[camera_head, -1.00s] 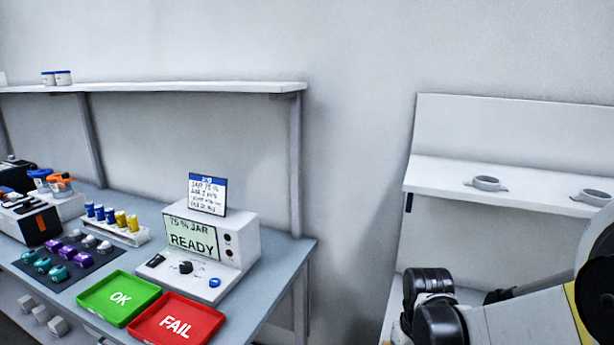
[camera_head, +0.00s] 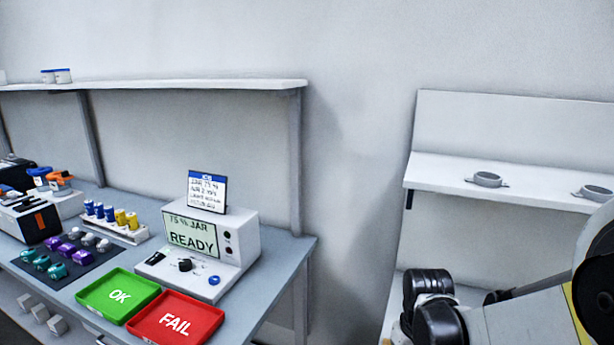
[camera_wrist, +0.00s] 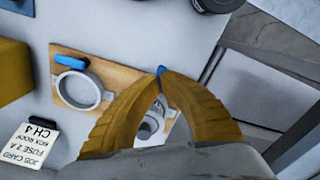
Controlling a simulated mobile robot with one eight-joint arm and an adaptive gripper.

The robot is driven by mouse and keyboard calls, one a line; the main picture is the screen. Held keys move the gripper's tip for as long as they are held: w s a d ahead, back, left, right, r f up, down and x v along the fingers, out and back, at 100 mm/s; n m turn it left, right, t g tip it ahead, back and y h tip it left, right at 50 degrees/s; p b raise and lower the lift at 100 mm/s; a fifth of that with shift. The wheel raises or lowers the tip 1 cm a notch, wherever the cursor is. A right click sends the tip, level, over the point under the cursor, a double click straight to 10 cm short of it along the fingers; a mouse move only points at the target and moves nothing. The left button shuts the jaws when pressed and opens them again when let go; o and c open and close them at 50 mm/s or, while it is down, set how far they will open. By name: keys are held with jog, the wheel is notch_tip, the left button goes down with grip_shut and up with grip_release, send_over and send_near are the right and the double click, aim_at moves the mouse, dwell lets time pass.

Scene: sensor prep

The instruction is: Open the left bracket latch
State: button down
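In the wrist view, a tan plate (camera_wrist: 115,73) holds two grey ring brackets. One bracket (camera_wrist: 102,96) is at picture left, with a blue latch (camera_wrist: 70,63) lying along its upper rim. The other bracket (camera_wrist: 168,114) is partly hidden behind my fingers. The upside-down card lettering suggests this view is turned round, so I cannot be sure which bracket is called left. My gripper (camera_wrist: 161,78) has its yellow-brown fingertips together at the second bracket's blue latch (camera_wrist: 161,70). Only a small blue tip shows there; whether it is pinched or just behind the tips is unclear.
A job card (camera_wrist: 28,145) and a yellow block (camera_wrist: 12,70) lie left of the plate. A dark round object (camera_wrist: 215,3) is at the top. The head view shows a bench with a READY instrument (camera_head: 240,240), green tray (camera_head: 90,300) and red tray (camera_head: 215,322).

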jog(key=shift+f+b, duration=0.45)
jog(key=shift+f, duration=0.15)
jog(key=shift+s+d, duration=0.1)
jog(key=shift+d, duration=0.55)
dwell(0.6)
jog(key=shift+w+d, duration=0.2)
jog(key=shift+d, duration=0.25)
dwell(0.6)
jog(key=shift+w+d, duration=0.45)
jog(key=shift+w, duration=0.05)
dwell(1.0)
jog(key=shift+w+d+b, duration=0.1)
jog(key=shift+w+b, duration=0.2)
jog(key=shift+w, duration=0.35)
dwell(0.4)
notch_tip(320, 180, up, 6)
jog(key=p, duration=0.4)
jog(key=shift+a+p, duration=0.25)
jog(key=shift+p, duration=0.05)
dwell(0.4)
jog(key=shift+r, duration=0.1)
